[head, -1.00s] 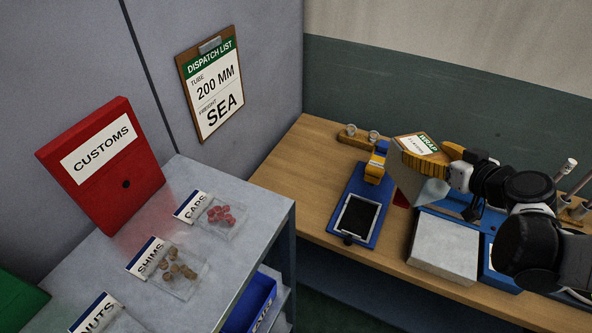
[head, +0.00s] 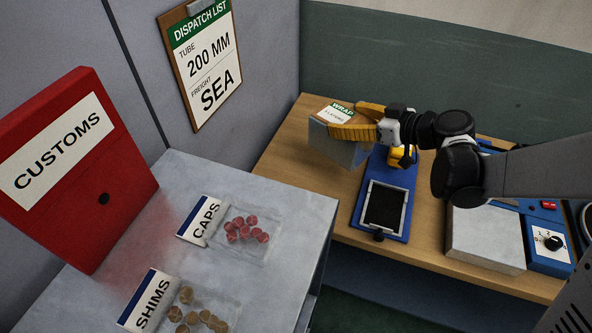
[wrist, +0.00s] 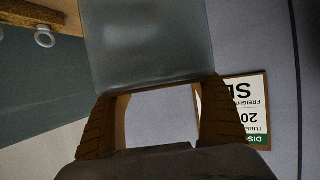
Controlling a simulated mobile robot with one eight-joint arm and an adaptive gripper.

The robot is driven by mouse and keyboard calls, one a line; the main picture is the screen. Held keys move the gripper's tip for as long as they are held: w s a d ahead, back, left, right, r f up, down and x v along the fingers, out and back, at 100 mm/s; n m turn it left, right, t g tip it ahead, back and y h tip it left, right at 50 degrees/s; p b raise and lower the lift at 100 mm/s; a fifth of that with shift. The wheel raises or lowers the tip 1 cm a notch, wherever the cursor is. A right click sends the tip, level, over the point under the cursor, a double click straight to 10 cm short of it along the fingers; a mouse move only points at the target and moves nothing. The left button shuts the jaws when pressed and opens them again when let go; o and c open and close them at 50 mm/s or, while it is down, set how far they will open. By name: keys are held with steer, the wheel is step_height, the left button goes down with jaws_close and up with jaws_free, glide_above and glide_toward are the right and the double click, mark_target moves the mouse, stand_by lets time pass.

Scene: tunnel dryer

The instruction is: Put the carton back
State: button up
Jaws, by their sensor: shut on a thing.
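In the wrist view the carton (wrist: 150,45) is a grey-green panel between and beyond the two fingers (wrist: 160,100). The carton's far side is hidden.
A blue device with a dark plate (head: 384,205) sits on the wooden bench (head: 290,140), with a pale grey block (head: 485,240) to its right. The grey table (head: 290,220) at left holds a red CUSTOMS box (head: 80,180) and trays of caps and shims. The dispatch list (head: 203,65) hangs on the wall.

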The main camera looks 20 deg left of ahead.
steer(key=s+a+f+b, duration=0.4)
steer(key=a+f+b, duration=0.1)
steer(key=a+f, duration=0.5)
steer(key=shift+f+b, duration=0.2)
steer(key=shift+b, duration=0.1)
steer(key=shift+f, duration=0.1)
steer(key=o, duration=1.4)
steer(key=m+h+p, duration=0.3)
steer(key=m+h, duration=0.2)
glide_toward(337, 162)
steer(key=s+d, duration=0.4)
steer(key=s+d+r+m+h, duration=0.1)
steer(key=s+d+m+h, duration=0.2)
steer(key=s+d, duration=0.2)
steer(key=s+d+r+m+t+h, duration=0.1)
steer(key=s+d+m+h, duration=0.3)
steer(key=d, duration=0.6)
steer(key=shift+s+r+m, duration=0.3)
steer(key=shift+s+r, duration=0.1)
steer(key=shift+s, duration=0.3)
steer(key=shift+d, duration=0.1)
